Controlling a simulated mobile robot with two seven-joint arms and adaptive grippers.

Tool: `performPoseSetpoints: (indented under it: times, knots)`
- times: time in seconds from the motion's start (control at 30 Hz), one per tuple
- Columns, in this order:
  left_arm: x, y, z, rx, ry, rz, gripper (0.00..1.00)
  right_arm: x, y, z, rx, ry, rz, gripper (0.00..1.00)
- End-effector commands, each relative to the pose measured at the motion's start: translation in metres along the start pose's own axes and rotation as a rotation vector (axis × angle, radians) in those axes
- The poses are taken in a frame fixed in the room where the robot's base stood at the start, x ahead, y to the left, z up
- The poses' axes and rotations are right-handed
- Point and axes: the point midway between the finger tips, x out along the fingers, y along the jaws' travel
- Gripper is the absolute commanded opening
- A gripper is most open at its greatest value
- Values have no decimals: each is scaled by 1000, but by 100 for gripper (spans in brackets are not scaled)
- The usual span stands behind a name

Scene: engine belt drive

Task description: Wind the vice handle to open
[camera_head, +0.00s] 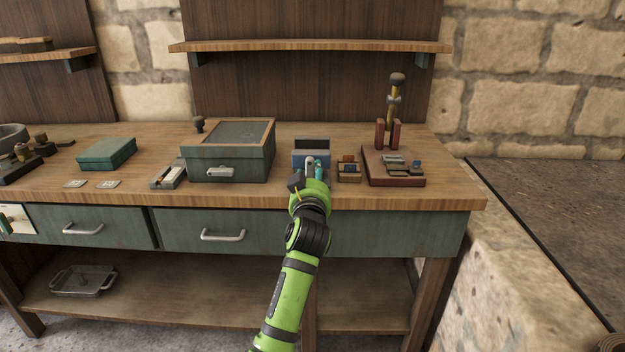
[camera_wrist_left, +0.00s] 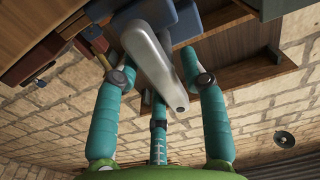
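The blue vice (camera_head: 311,145) stands near the front edge of the workbench, right of the green box. Its blue body (camera_wrist_left: 150,14) also shows at the top of the left wrist view. The vice handle (camera_wrist_left: 155,65) is a smooth light-grey bar, slanting between the fingers of my left gripper (camera_wrist_left: 155,68). These teal fingers are spread on both sides of the bar, with gaps visible, so the gripper looks open. In the head view my left gripper (camera_head: 315,170) is in front of the vice and hides its lower part and handle. My right gripper is not in view.
A green box (camera_head: 227,165) stands left of the vice. A small wooden block holder (camera_head: 349,170) sits close on the right, then a reddish stand (camera_head: 392,180) with a tall tool. A shelf (camera_head: 310,46) hangs above. Drawers lie below the bench edge.

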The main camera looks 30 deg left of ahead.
Motion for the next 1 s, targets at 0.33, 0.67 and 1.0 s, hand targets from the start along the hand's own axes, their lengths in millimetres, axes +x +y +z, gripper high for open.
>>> performPoseSetpoints:
  times: [0.33, 0.67, 1.0]
  knots:
    - [-2, 1, 4, 3, -10, 2, 54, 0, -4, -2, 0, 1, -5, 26]
    - [-47, 2, 6, 0, -11, 4, 54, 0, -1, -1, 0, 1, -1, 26]
    - [-108, 1, 4, 2, -10, 2, 54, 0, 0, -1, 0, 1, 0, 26]
